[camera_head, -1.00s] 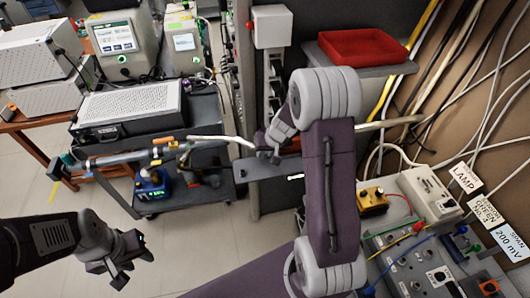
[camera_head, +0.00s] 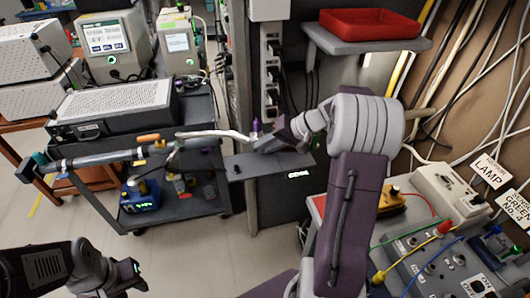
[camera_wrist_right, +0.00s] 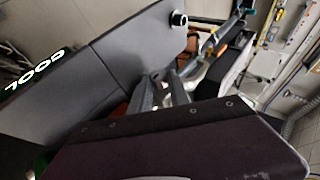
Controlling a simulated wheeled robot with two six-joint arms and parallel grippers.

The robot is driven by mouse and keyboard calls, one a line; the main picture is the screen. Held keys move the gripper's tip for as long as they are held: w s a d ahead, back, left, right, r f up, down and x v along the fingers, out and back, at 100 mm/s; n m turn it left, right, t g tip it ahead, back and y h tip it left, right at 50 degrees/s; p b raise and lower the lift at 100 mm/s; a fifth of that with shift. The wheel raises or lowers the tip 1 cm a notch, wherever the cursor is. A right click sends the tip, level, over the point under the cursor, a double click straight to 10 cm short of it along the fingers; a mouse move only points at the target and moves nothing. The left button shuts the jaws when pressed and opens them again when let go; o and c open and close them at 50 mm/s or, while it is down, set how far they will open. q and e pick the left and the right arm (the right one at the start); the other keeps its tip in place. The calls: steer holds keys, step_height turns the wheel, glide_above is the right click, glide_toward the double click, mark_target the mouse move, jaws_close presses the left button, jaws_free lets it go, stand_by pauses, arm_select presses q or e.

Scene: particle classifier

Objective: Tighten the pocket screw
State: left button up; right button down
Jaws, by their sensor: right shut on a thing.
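My right gripper (camera_head: 262,143) is at the grey shelf plate (camera_head: 240,168) on the side of the dark cabinet. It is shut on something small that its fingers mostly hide. A small purple piece (camera_head: 256,125) stands just above the fingertips; I cannot tell whether it is the pocket screw. In the right wrist view the gripper fingers (camera_wrist_right: 165,95) are close together beside the grey plate (camera_wrist_right: 110,65), and a round black-and-white knob (camera_wrist_right: 179,19) sits at the plate's edge. My left gripper (camera_head: 122,275) is low at the left, apart from everything; its opening is unclear.
A long tube assembly (camera_head: 110,157) runs from the left to the plate. A black cart (camera_head: 190,110) holds a perforated white box (camera_head: 120,103). A red tray (camera_head: 370,22) lies on a shelf above right. A control panel with cables (camera_head: 425,250) is at lower right.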

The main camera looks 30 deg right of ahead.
steer(key=shift+f, duration=0.1)
stand_by(0.3)
steer(key=c, duration=1.2)
jaws_free()
steer(key=shift+c, duration=0.2)
